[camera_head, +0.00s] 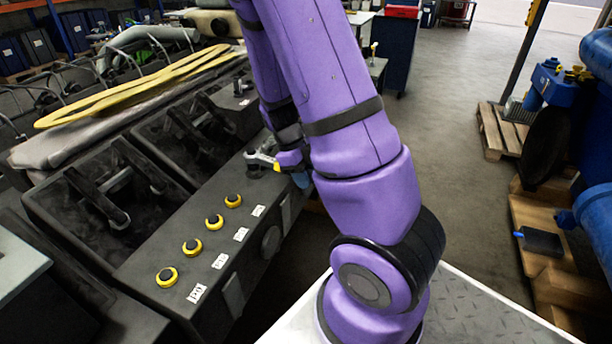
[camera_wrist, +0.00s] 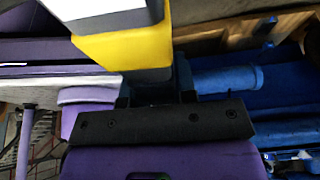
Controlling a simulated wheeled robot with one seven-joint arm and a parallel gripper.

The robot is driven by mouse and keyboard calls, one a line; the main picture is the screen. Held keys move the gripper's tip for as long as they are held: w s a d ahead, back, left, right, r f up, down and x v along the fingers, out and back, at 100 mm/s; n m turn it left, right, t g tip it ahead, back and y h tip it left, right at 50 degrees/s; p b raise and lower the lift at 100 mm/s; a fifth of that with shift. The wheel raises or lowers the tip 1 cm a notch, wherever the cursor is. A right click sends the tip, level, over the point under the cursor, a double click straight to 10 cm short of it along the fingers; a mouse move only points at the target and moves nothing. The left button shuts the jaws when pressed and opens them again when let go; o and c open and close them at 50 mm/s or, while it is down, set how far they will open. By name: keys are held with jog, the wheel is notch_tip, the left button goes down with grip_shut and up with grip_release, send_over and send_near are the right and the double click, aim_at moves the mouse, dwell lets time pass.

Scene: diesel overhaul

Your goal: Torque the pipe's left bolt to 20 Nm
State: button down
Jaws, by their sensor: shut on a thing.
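A torque wrench (camera_head: 262,158) with a silver head, a yellow band and a blue handle shows beside my arm in the head view. Its head lies at a dark round fitting (camera_head: 254,170) on the engine's top edge. I cannot tell whether the head is seated on a bolt. In the wrist view the wrench's yellow band (camera_wrist: 122,50) and grey part fill the upper middle. My gripper (camera_wrist: 155,92) is shut on the wrench. In the head view my purple arm mostly hides the gripper. I cannot pick out the pipe's left bolt for sure.
The dark engine block (camera_head: 150,262) fills the left, with several yellow-ringed caps (camera_head: 192,245) and white labels along its edge. A yellow gasket-like frame (camera_head: 130,90) lies behind. Wooden pallets (camera_head: 500,130) and blue machinery (camera_head: 596,215) stand at right. The floor between is clear.

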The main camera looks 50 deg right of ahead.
jog(key=shift+a, duration=0.25)
jog(key=shift+s+a+m, duration=0.1)
jog(key=shift+a+m, duration=0.2)
jog(key=shift+a, duration=0.15)
jog(key=shift+s+a+m, duration=0.1)
jog(key=shift+a+m, duration=0.2)
dwell(0.4)
jog(key=d+n, duration=0.2)
jog(key=shift+w+d, duration=0.3)
jog(key=shift+d, duration=0.15)
